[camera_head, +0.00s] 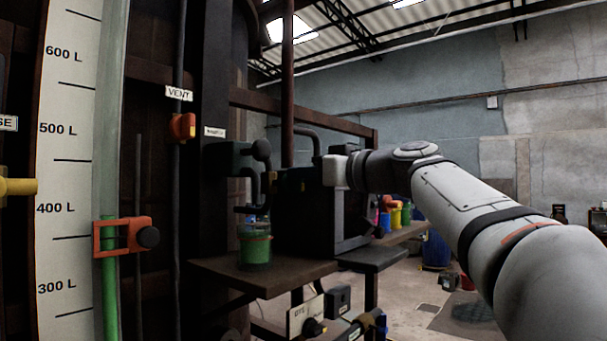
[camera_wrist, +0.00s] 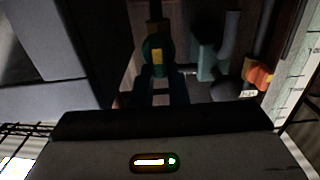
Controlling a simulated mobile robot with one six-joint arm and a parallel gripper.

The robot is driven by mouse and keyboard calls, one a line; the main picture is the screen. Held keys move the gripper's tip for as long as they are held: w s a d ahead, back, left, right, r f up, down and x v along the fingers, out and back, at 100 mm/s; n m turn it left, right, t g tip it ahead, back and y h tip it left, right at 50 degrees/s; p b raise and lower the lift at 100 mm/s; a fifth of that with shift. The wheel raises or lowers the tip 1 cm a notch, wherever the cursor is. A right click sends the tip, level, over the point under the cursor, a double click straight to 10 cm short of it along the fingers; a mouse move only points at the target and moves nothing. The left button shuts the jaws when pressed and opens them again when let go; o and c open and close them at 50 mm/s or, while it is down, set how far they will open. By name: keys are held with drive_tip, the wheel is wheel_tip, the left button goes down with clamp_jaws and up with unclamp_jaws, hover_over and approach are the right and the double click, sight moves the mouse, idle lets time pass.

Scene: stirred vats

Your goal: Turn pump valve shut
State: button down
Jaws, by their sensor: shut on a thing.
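My gripper (camera_wrist: 166,95) is shut on a dark green piece with a yellow patch (camera_wrist: 158,58), seen between the fingers in the wrist view. Shadow makes it hard to tell which part this is; no label naming a pump valve is readable. In the head view my arm reaches in from the right and its dark wrist end hides most of the grip. Just left of the grip is a dark green tap with a black ball handle (camera_head: 261,150); the ball also shows in the wrist view (camera_wrist: 226,91).
A jar with green liquid (camera_head: 255,245) stands on a dark shelf (camera_head: 232,272) below the tap. An orange vent valve (camera_head: 182,127) and a level gauge with an orange clamp (camera_head: 122,237) are at left. Small coloured containers (camera_head: 396,215) stand behind. A labelled plate (camera_head: 305,315) hangs below.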

drive_tip(key=m, duration=0.6)
drive_tip(key=w+f+m, duration=0.1)
drive_tip(key=m, duration=0.4)
drive_tip(key=d+m, duration=0.1)
drive_tip(key=m, duration=0.5)
drive_tip(key=shift+w+f+m, duration=0.2)
drive_tip(key=shift+f+m, duration=0.1)
drive_tip(key=shift+f, duration=0.2)
idle(0.4)
drive_tip(key=c, duration=1.4)
unclamp_jaws()
drive_tip(key=shift+c, duration=0.2)
drive_tip(key=shift+d, duration=0.1)
drive_tip(key=b+v, duration=0.2)
drive_tip(key=v, duration=0.5)
drive_tip(key=shift+s+d+b, duration=0.25)
drive_tip(key=shift+d+b, duration=0.05)
drive_tip(key=shift+d, duration=0.05)
